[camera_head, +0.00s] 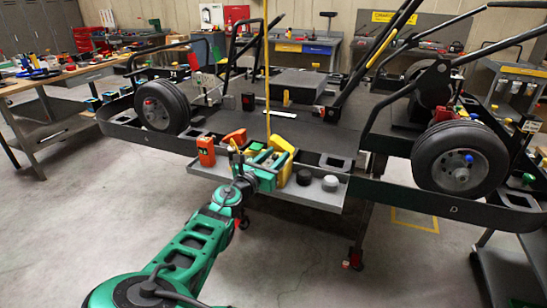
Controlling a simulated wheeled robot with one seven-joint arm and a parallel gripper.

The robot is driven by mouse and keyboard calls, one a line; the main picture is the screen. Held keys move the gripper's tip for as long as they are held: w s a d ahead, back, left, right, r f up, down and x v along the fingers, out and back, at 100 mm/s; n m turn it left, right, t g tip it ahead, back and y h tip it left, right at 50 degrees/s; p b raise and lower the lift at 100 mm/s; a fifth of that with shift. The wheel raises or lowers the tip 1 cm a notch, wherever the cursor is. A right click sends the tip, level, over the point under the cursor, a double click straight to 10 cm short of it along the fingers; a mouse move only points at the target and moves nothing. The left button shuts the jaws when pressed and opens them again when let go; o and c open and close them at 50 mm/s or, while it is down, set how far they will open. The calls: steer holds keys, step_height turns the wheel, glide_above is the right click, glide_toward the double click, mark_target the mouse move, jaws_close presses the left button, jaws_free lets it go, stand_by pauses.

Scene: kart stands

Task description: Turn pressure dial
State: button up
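My green arm reaches from the bottom of the view up to a grey tray (330,201) on the near side of the kart stand. My gripper (270,160) is at the tray, close beside or against a yellow device (283,150). It hides part of that device, and I cannot tell whether its fingers touch it or are closed. A thin yellow line (266,70) hangs from above and runs down to the device. No dial face can be made out; it may be hidden or too small to see.
Kart wheels stand left (163,105) and right (462,158). A workbench (50,140) is at left. The near floor is clear.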

steer(key=shift+w, duration=0.1)
jaws_close()
